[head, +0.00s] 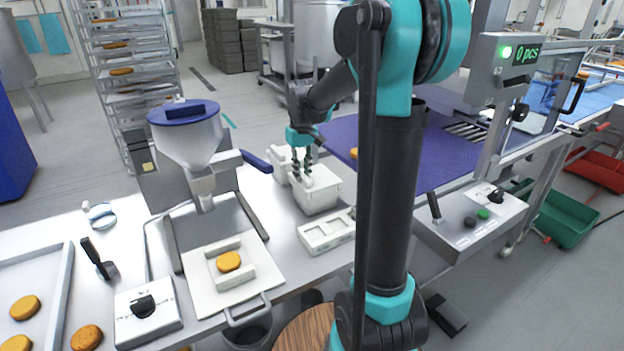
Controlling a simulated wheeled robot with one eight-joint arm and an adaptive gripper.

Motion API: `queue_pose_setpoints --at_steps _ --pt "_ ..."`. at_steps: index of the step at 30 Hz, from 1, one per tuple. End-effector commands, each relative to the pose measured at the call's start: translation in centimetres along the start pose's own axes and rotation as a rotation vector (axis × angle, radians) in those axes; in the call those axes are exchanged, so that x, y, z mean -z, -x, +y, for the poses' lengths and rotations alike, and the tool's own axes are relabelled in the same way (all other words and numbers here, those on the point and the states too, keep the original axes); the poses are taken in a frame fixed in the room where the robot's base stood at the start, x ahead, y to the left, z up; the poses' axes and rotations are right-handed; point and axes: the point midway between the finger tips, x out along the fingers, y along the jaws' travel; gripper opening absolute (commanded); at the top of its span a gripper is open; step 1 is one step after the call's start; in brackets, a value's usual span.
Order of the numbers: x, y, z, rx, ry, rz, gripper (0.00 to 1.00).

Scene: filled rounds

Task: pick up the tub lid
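A white tub (318,196) stands on the white worktop right of the filling machine. Its top looks pale and closed, but I cannot make out a separate lid edge at this size. A second white tub-like shape (281,165) is just behind it, partly hidden by my gripper. My gripper (301,172) points down at the tub's rear left top edge. Its two dark fingers are apart with a gap between them. I see nothing held, and I cannot tell whether the fingertips touch the tub.
A white holder with recesses (327,232) lies in front of the tub. A purple conveyor belt (440,150) runs close on the right. My arm hides part of the worktop.

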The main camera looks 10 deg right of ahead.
Motion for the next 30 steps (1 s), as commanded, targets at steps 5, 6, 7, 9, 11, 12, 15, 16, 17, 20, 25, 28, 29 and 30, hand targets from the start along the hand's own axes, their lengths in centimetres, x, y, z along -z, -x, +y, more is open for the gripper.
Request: queue_pose_setpoints --at_steps 5,6,7,9,11,12,15,16,17,20,25,28,29,30 --pt "0.0 0.0 0.0 0.0 0.0 0.0 0.0" --pt "0.0 0.0 0.0 0.0 0.0 0.0 0.0" --pt "0.0 0.0 0.0 0.0 0.0 0.0 0.0" --pt "0.0 0.0 0.0 0.0 0.0 0.0 0.0" --pt "0.0 0.0 0.0 0.0 0.0 0.0 0.0" --pt "0.0 0.1 0.0 0.0 0.0 0.0 0.0" --pt "0.0 0.3 0.0 0.0 0.0 0.0 0.0" --pt "0.0 0.5 0.0 0.0 0.0 0.0 0.0" --pt "0.0 0.7 0.0 0.0 0.0 0.0 0.0" --pt "0.0 1.6 0.0 0.0 0.0 0.0 0.0" --pt "0.0 4.6 0.0 0.0 0.0 0.0 0.0" --pt "0.0 6.9 0.0 0.0 0.0 0.0 0.0" --pt "0.0 7.7 0.0 0.0 0.0 0.0 0.0" --pt "0.0 8.6 0.0 0.0 0.0 0.0 0.0"
